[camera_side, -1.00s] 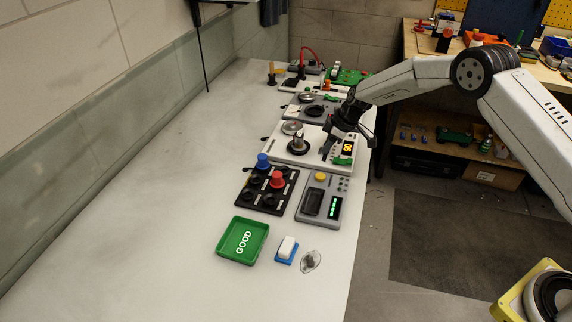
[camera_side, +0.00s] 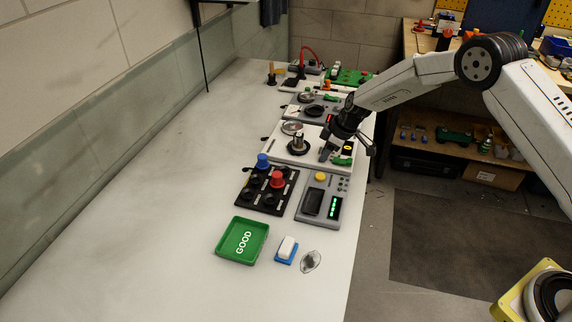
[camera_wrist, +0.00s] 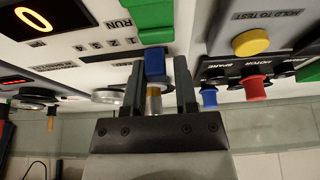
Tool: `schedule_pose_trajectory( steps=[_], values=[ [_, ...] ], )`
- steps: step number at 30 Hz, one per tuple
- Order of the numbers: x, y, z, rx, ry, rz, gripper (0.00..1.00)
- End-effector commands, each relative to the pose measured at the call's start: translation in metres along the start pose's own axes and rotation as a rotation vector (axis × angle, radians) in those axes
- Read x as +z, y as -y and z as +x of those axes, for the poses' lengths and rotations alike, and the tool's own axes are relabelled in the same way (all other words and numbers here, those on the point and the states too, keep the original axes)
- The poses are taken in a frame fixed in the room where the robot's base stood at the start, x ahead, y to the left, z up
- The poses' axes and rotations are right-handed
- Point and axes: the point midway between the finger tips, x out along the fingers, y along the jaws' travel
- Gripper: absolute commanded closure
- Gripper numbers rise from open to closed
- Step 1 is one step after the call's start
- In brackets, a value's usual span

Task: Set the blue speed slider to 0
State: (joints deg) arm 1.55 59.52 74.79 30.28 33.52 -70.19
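The blue slider knob (camera_wrist: 155,63) sits between the two fingers of my gripper (camera_wrist: 160,88) in the wrist view. The left finger is close beside it, and a gap shows on its right. The fingers stand apart. Whether the left finger touches the knob I cannot tell. The yellow display (camera_wrist: 35,18) on the white panel reads 0. In the side view my gripper (camera_side: 326,156) is low over the white panel (camera_side: 275,150), and hides the knob there. The display (camera_side: 348,148) is small beside it.
A silver post on a black disc (camera_side: 298,146) stands left of my gripper. Nearer are a black knob board with blue and red knobs (camera_side: 268,190), a grey panel with a yellow button (camera_side: 319,200) and a green GOOD tray (camera_side: 222,244). The left bench top is clear.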

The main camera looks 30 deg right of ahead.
Motion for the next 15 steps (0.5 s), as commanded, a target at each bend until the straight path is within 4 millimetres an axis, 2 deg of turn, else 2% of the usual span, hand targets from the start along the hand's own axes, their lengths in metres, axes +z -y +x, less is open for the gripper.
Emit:
schedule_pose_trajectory(
  steps=[1, 2, 3, 15],
  values=[
    [0.0005, 0.0041, 0.0017, -0.009, 0.005, -0.002, 0.51],
    [0.0005, 0.0039, 0.0017, -0.008, 0.005, -0.002, 0.42],
    [0.0005, 0.0035, 0.0016, -0.007, 0.004, -0.002, 0.38],
    [0.0001, 0.0007, -0.0017, -0.001, 0.001, -0.001, 0.38]
  ],
)
